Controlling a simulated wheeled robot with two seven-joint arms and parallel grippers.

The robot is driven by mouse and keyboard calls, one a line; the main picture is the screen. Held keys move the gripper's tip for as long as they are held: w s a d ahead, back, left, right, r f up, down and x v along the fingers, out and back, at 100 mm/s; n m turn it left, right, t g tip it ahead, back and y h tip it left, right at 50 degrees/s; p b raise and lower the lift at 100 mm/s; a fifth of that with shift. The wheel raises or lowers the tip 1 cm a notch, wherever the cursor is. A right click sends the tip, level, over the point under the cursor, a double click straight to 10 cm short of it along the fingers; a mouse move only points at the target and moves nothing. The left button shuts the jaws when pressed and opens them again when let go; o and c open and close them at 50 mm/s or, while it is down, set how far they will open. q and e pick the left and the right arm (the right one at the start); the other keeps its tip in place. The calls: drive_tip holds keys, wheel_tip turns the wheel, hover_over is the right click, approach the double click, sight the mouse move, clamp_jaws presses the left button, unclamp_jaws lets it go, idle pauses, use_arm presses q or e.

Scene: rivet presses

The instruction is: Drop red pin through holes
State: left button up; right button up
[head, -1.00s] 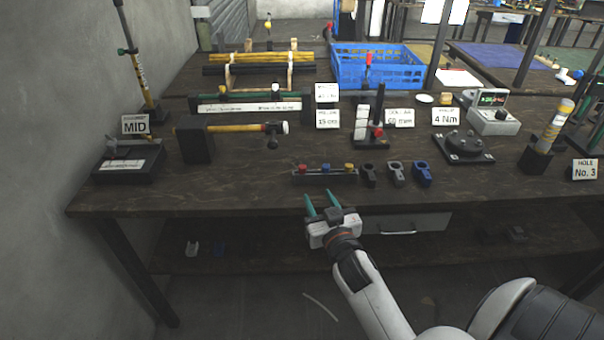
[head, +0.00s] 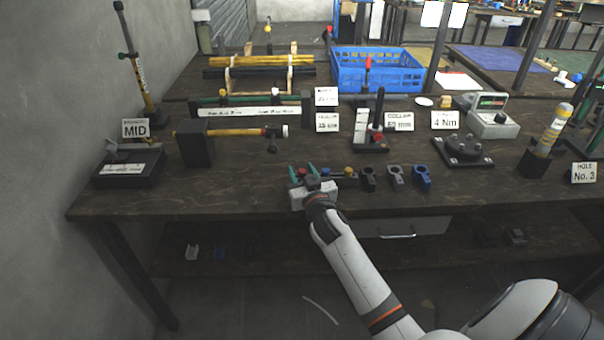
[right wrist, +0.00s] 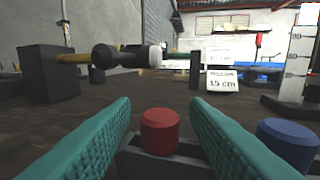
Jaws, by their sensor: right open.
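The red pin (right wrist: 160,131) stands in a dark holder block (right wrist: 185,165), its round red head upright between my right fingertips in the right wrist view. Both green fingers of my right gripper (head: 302,172) are open, one on each side of the head, with a gap to it. In the head view my gripper covers most of the red pin. A blue pin (right wrist: 288,143) stands to its right in the same holder, and a yellow pin (head: 349,171) is at the holder's right end. Beside the holder stand clevis-like pieces in black (head: 368,178), grey (head: 395,174) and blue (head: 421,177). My left gripper is out of view.
A hammer (head: 235,131) rests in a black block (head: 195,142) behind my gripper. A blue crate (head: 385,78) is at the back.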

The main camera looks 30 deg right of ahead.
clamp_jaws()
idle(0.3)
